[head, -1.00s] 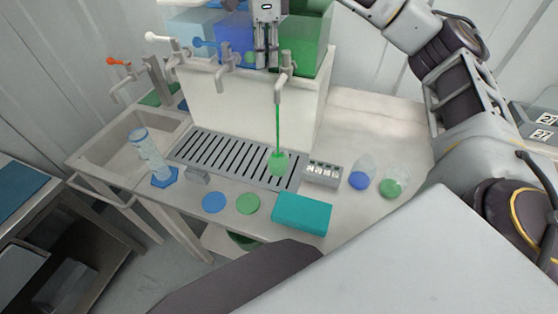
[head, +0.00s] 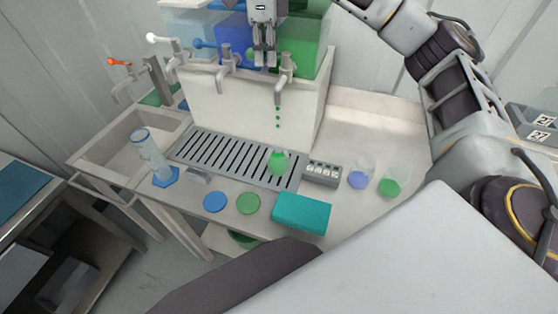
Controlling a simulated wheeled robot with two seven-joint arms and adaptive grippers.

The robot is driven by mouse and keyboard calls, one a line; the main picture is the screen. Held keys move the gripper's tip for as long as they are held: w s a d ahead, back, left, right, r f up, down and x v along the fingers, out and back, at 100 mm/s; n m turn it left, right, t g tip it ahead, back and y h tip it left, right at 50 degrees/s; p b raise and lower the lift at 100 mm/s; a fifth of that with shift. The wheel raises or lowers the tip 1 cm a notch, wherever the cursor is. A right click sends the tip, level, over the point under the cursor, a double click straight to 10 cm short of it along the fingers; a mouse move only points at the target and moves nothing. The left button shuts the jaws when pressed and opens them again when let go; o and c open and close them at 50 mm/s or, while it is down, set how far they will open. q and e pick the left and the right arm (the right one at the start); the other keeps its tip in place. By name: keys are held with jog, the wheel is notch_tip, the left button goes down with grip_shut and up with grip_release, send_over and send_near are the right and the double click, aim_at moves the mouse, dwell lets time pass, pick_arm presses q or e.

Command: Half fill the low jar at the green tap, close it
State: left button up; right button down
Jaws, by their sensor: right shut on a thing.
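The green tap (head: 285,77) is at the right end of the row of taps. Separate green drops fall from its spout. The low jar (head: 278,162), clear, stands upright under it on the slotted drain and holds green liquid; its exact level is hard to read. My right gripper (head: 264,62) comes from above and is shut on the green tap's handle, which its fingers mostly hide. A green knob (head: 250,54) shows beside the fingers. A green disc (head: 248,204) and a blue disc (head: 215,202), which look like lids, lie flat on the counter front. My left gripper is out of view.
Two vessels with blue (head: 359,174) and green (head: 391,184) contents stand further right. A tall cylinder (head: 152,155) stands left by the sink. The back right counter is clear.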

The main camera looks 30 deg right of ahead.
jog(key=shift+w+a, duration=0.1)
jog(key=shift+a, duration=0.05)
jog(key=shift+w+d+r+m, duration=0.1)
jog(key=shift+w+d+m, duration=0.1)
jog(key=shift+m, duration=0.6)
jog(key=shift+w+d+m+p, duration=0.25)
jog(key=shift+m+p, duration=0.15)
jog(key=shift+m, duration=0.5)
jog(key=c, duration=1.5)
grip_release()
jog(key=shift+c, duration=0.2)
jog(key=shift+o, duration=0.6)
jog(key=shift+w+a, duration=0.2)
jog(key=shift+w, duration=0.1)
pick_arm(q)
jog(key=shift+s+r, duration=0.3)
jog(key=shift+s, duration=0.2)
pick_arm(e)
notch_tip(320, 180, up, 12)
